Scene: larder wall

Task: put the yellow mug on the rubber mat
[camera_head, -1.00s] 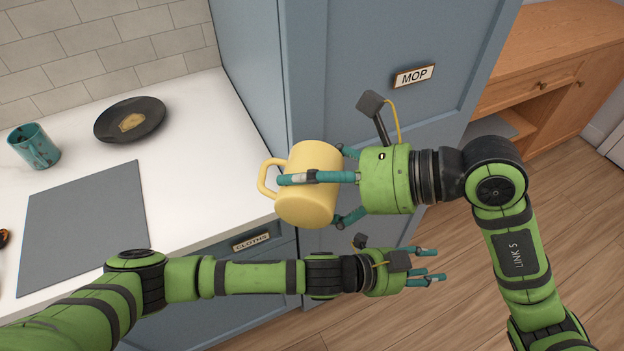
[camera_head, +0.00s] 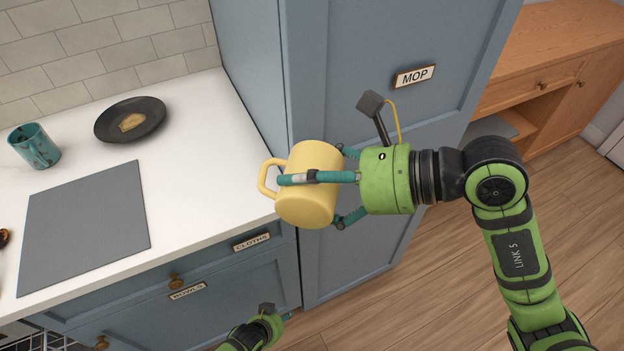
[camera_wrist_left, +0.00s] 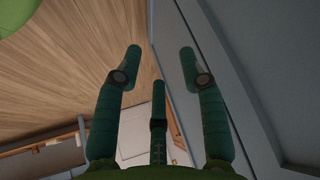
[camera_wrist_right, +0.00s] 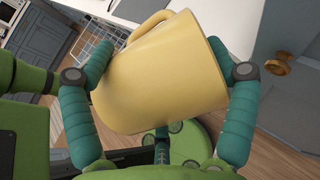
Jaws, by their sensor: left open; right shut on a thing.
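The yellow mug (camera_head: 308,207) is held by my right gripper (camera_head: 325,180) in front of the tall blue cabinet, just past the counter's right edge. Its handle points left. In the right wrist view the mug (camera_wrist_right: 165,75) fills the space between the fingers (camera_wrist_right: 160,85). The rubber mat is probably the flat grey sheet (camera_head: 85,228) on the white counter, left of the mug, and it is bare. My left gripper (camera_wrist_left: 158,65) is open and empty in the left wrist view; in the head view only part of its arm shows at the bottom, and its fingers are hardly visible.
A teal mug (camera_head: 35,146) and a dark plate (camera_head: 130,120) with a tan patch stand behind the mat on the white counter (camera_head: 195,150). The tall blue cabinet (camera_head: 350,120) rises to the right. Drawers with knobs (camera_head: 177,281) lie below the counter.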

